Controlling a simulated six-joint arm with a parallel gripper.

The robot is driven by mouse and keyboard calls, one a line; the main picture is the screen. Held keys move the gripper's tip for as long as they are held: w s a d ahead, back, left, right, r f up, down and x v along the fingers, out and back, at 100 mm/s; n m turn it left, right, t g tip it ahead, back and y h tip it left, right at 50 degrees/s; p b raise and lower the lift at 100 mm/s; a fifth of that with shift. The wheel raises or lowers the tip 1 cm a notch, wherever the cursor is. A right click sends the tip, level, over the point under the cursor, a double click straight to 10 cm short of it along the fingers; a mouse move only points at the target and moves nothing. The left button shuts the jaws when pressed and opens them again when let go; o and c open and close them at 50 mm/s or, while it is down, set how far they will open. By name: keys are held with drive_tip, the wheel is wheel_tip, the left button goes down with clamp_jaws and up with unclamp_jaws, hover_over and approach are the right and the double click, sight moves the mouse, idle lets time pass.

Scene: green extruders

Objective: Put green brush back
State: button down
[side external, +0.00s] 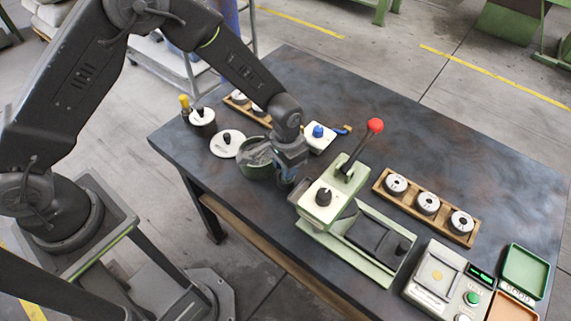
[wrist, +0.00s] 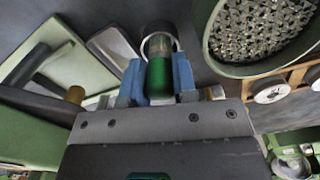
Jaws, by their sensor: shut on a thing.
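My gripper (wrist: 157,85) is shut on the green brush (wrist: 159,80), seen in the wrist view as a green cylinder between the blue fingers. A dark round rim shows at the brush's far end; I cannot tell whether it is a holder or part of the brush. In the side view my gripper (side external: 287,178) points down low over the table, just right of the green round container (side external: 255,172) and left of the green press. The brush is hidden there behind the gripper.
The green press (side external: 322,208) with a red-knobbed lever (side external: 375,126) stands close on the right. White lidded pots (side external: 203,124) stand at the left. A white box with a blue knob (side external: 319,131) is behind. A wooden disc rack (side external: 428,205) lies farther right.

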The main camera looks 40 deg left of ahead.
drive_tip(key=c, duration=0.9)
unclamp_jaws()
drive_tip(key=shift+f, duration=0.1)
wheel_tip(320, 180, up, 12)
drive_tip(key=s+a+r+t, duration=0.1)
drive_tip(key=s+a+r, duration=0.15)
drive_tip(key=r, duration=0.25)
drive_tip(key=s+a+r+n+t, duration=0.1)
drive_tip(key=s+a+r, duration=0.15)
drive_tip(key=r, duration=0.25)
drive_tip(key=s+a+r+t, duration=0.1)
drive_tip(key=s+a+r, duration=0.1)
drive_tip(key=a+r, duration=0.15)
drive_tip(key=s+a+r+n+t, duration=0.1)
drive_tip(key=s+a+r, duration=0.1)
drive_tip(key=s, duration=0.4)
drive_tip(key=s+a+r+n+t, duration=0.1)
drive_tip(key=s+a+r, duration=0.2)
drive_tip(key=s, duration=0.4)
drive_tip(key=shift+s+a+r+t, duration=0.2)
drive_tip(key=shift+s+a+t, duration=0.1)
drive_tip(key=shift+t, duration=0.1)
drive_tip(key=shift+d, duration=0.1)
